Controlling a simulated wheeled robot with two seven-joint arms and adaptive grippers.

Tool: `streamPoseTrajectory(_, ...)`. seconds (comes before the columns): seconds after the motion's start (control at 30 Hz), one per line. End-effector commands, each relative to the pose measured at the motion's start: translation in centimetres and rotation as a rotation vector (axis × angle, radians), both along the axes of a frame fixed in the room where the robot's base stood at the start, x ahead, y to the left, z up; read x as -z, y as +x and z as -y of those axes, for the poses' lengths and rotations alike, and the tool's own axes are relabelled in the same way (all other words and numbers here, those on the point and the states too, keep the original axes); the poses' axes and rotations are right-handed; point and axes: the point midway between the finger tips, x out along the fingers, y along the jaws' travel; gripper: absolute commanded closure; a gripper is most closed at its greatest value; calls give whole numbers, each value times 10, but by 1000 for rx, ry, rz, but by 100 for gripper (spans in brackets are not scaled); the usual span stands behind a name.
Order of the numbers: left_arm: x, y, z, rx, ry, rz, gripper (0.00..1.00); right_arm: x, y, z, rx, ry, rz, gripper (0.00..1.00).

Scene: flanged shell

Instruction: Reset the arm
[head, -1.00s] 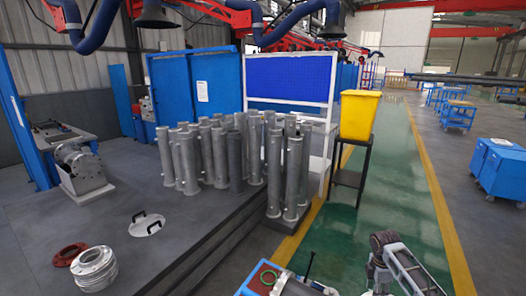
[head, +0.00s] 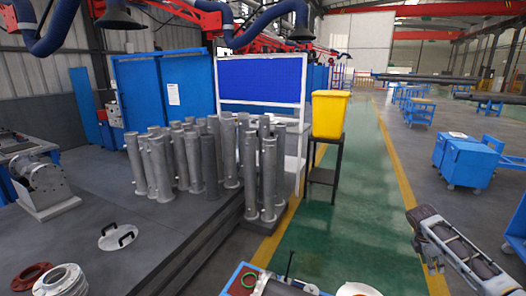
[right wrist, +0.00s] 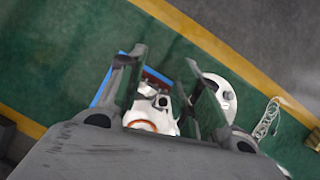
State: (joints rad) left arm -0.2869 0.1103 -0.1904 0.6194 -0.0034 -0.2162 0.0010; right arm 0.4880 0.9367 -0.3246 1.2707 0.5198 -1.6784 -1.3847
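My right gripper (head: 430,262) hangs over the green floor lane at the lower right of the head view. Its two fingers (right wrist: 166,60) stand apart in the right wrist view, with nothing held between them. My left gripper is not in view. Several grey flanged shells (head: 205,165) stand upright in a cluster on the dark platform, left of the right arm and well apart from it.
A blue-edged surface (head: 240,280) with a green ring is at the bottom centre. A yellow bin (head: 329,114) sits on a black stand (head: 322,176). Blue cabinets (head: 467,160) stand at right. A lidded disc (head: 118,237) and flanges (head: 64,280) lie on the platform (head: 165,235).

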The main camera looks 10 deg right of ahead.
Motion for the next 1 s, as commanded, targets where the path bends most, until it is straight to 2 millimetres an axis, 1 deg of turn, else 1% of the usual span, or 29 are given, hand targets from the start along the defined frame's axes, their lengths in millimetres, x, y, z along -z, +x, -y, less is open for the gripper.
streamPoseTrajectory(0.03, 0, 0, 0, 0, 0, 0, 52, -6, -3, 9, 8, -13, 0, 66)
streamPoseTrajectory(0.07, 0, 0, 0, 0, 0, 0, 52, -5, -5, 12, 12, -18, 1, 66)
streamPoseTrajectory(0.1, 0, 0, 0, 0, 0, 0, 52, 5, -7, 15, 29, -24, 10, 66)
streamPoseTrajectory(0.27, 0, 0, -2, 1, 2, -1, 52, 28, -14, 33, 88, -60, 55, 66)
streamPoseTrajectory(0.47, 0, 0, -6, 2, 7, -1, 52, 63, -30, 63, 176, -116, 124, 66)
streamPoseTrajectory(0.57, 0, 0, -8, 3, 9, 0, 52, 86, -44, 82, 228, -152, 168, 66)
streamPoseTrajectory(0.7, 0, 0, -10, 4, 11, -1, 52, 119, -68, 113, 301, -208, 244, 66)
streamPoseTrajectory(0.77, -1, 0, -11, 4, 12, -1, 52, 133, -79, 126, 329, -230, 277, 66)
streamPoseTrajectory(1.0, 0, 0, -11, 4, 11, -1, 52, 179, -132, 173, 415, -303, 406, 66)
